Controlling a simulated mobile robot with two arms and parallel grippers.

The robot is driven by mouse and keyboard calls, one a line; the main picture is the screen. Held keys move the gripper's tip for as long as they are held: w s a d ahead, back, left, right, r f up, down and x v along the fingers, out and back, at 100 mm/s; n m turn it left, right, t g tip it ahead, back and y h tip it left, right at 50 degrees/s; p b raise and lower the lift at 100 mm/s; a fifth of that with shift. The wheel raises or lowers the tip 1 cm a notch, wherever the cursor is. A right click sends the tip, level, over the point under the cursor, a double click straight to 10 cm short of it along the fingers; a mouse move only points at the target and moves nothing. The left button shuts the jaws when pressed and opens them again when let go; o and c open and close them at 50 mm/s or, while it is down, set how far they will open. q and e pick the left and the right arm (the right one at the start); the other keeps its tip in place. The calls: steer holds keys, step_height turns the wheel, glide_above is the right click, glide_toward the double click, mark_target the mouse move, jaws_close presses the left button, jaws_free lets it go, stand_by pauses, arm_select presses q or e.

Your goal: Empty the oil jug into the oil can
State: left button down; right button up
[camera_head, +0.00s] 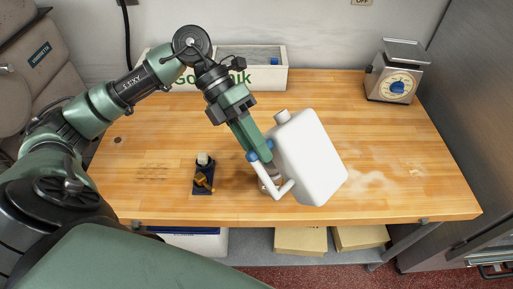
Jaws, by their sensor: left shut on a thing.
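A large white jug (312,160) is tilted above the wooden bench, right of centre. Its short neck (282,116) points up and left. A white bar-shaped handle (287,190) shows at its lower left. My left gripper (260,152), with blue fingertips, is shut on the jug at its left side. A small dark item (203,176) with a pale top and a yellow part stands on the bench to the left of the jug. I cannot tell whether it is the oil can. The jug hides part of the bench behind it. My right gripper is not in view.
A kitchen scale (397,72) stands at the bench's back right. A white lettered box (268,77) stands at the back, partly behind my left arm. The wooden bench (400,150) is clear at right, with pale flour-like smears. Cardboard boxes (300,241) sit on the shelf below.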

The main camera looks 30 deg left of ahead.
arm_select(q)
step_height(320, 180, down, 11)
steer(key=g+h+b, duration=0.2)
steer(key=h+b, duration=0.7)
steer(key=b, duration=1)
steer(key=shift+a+h+b, duration=0.25)
steer(key=shift+h+b, duration=0.1)
steer(key=shift+h, duration=0.05)
stand_by(1.7)
steer(key=shift+r, duration=0.1)
stand_by(1.6)
